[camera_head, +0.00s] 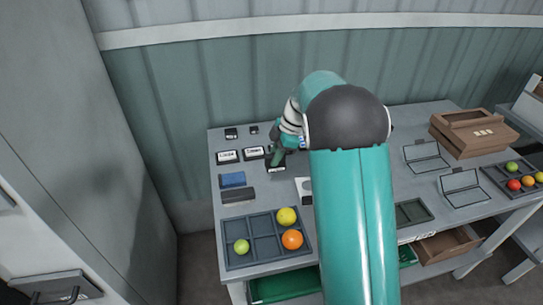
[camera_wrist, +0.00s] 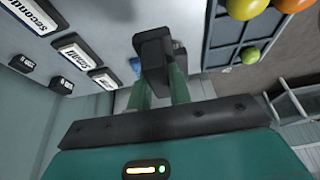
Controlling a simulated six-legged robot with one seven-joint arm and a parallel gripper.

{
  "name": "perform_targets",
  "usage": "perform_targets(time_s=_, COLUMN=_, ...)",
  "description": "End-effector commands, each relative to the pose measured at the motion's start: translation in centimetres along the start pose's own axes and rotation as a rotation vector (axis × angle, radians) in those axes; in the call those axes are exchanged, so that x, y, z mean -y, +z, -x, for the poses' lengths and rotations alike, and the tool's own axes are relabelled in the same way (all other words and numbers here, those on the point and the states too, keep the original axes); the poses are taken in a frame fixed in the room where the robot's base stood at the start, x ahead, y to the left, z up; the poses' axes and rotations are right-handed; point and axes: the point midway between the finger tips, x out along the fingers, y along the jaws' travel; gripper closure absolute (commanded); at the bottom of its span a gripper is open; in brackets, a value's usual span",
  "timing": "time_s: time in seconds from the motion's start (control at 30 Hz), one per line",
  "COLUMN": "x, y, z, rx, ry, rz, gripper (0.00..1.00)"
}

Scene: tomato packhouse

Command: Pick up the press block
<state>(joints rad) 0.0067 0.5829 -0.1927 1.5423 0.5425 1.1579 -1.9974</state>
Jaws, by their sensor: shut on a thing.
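My gripper (camera_wrist: 160,85) has its two teal fingers shut on a dark block, which I take to be the press block (camera_wrist: 153,48). In the wrist view the block sits between the fingertips with the pale table top beyond it. In the head view my gripper (camera_head: 279,157) is over the left part of the table, with the dark block (camera_head: 274,169) at its tip. I cannot tell whether the block touches the table. My arm covers the middle of the table.
Labelled dark stands (camera_head: 228,156) are left of my gripper. A blue block (camera_head: 232,180) and a dark bar (camera_head: 238,195) lie nearer. A divided tray (camera_head: 263,252) holds tomatoes in front. A brown box (camera_head: 470,134) stands at the right.

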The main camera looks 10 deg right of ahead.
Motion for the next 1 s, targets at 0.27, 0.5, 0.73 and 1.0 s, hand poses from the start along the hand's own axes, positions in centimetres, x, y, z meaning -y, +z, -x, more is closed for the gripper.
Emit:
perform_targets(time_s=0.27, x=3.8, y=-0.1, z=1.9, rx=-0.001, ry=0.002, rz=0.0, gripper=1.0)
perform_targets(time_s=0.5, x=6.3, y=-0.1, z=3.1, rx=0.0, ry=0.002, rz=0.0, gripper=1.0)
perform_targets(time_s=0.73, x=7.4, y=-0.2, z=3.5, rx=0.0, ry=0.0, rz=0.001, gripper=1.0)
perform_targets(time_s=1.0, x=7.5, y=-0.2, z=3.6, rx=0.0, ry=0.0, rz=0.001, gripper=1.0)
